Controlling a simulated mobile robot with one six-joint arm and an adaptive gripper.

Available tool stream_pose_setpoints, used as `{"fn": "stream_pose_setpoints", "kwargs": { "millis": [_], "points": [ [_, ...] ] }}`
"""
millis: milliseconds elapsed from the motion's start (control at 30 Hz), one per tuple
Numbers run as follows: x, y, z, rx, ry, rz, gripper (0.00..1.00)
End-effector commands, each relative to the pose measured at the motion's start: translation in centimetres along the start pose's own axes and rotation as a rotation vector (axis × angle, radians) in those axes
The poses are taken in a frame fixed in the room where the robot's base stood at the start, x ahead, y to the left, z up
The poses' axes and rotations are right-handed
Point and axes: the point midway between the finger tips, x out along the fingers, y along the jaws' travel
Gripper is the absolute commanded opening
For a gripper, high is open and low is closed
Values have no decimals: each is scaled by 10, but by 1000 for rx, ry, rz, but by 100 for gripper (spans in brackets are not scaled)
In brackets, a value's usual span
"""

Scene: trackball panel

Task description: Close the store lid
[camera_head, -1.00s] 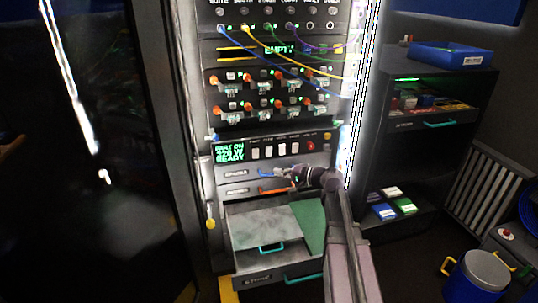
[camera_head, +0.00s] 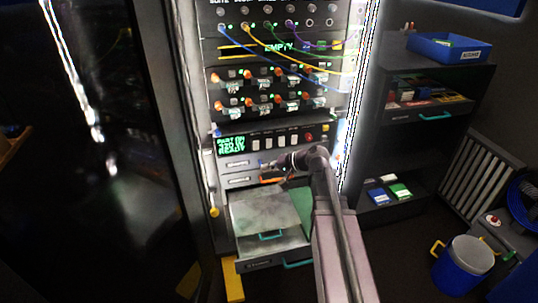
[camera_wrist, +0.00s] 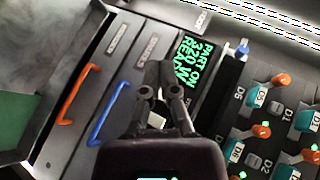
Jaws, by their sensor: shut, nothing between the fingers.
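The open store drawer (camera_head: 252,264) juts from the bottom of the rack, with a teal handle (camera_head: 298,264) on its front. A grey lid plate (camera_head: 262,210) with its own teal handle (camera_head: 271,236) lies over the left part of it. A green surface (camera_head: 301,199) shows on the right, partly behind my arm. My gripper (camera_head: 264,167) is above and behind the lid, in front of the small drawers. In the wrist view my gripper (camera_wrist: 160,68) is shut and empty, close to the panel between the blue handle (camera_wrist: 110,112) and the green display (camera_wrist: 188,68).
An orange handle (camera_wrist: 77,94) stands out beside the blue one. Knobs and plugged cables fill the rack above. A shelf with a blue tray (camera_head: 449,47) and a blue bucket (camera_head: 462,264) stand to the right. A yellow post (camera_head: 233,281) is left of the drawer.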

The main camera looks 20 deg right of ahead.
Motion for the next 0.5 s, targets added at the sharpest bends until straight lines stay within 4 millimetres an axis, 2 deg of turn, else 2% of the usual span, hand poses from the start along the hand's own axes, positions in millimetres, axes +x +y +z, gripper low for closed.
{"fn": "stream_pose_setpoints", "kwargs": {
  "millis": [33,500],
  "points": [
    [-3,-7,3,-6,-9,13,0],
    [-11,-27,28,-63,-84,148,0]
  ]
}}
